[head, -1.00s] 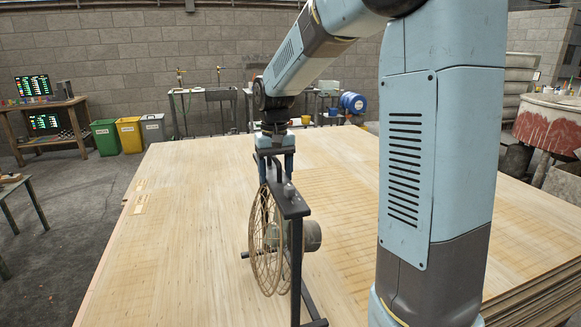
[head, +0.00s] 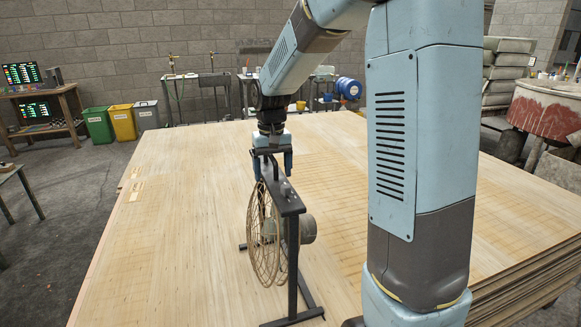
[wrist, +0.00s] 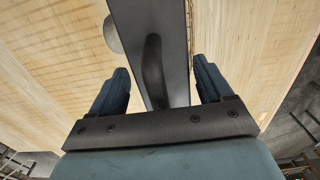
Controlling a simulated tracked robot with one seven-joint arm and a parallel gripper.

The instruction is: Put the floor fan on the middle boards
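The floor fan (head: 261,238) stands upright on the pale board stack (head: 180,230), with a round wire cage, a grey motor at its back and a dark frame. Its feet appear to rest on the boards. My gripper (head: 273,172) is above the fan's top bar, pointing down, its fingers apart on either side of the slim curved handle. The wrist view shows the handle (wrist: 154,70) between the two fingers (wrist: 160,85), with a gap on each side. The wrist view also shows the fan's dark top bar (wrist: 135,25) below.
The board surface around the fan is clear. Layered board edges (head: 525,290) show at the lower right. Green, yellow and grey bins (head: 122,121) and a screen desk (head: 42,108) stand at the far left. A red-and-white tub (head: 548,108) stands at the right.

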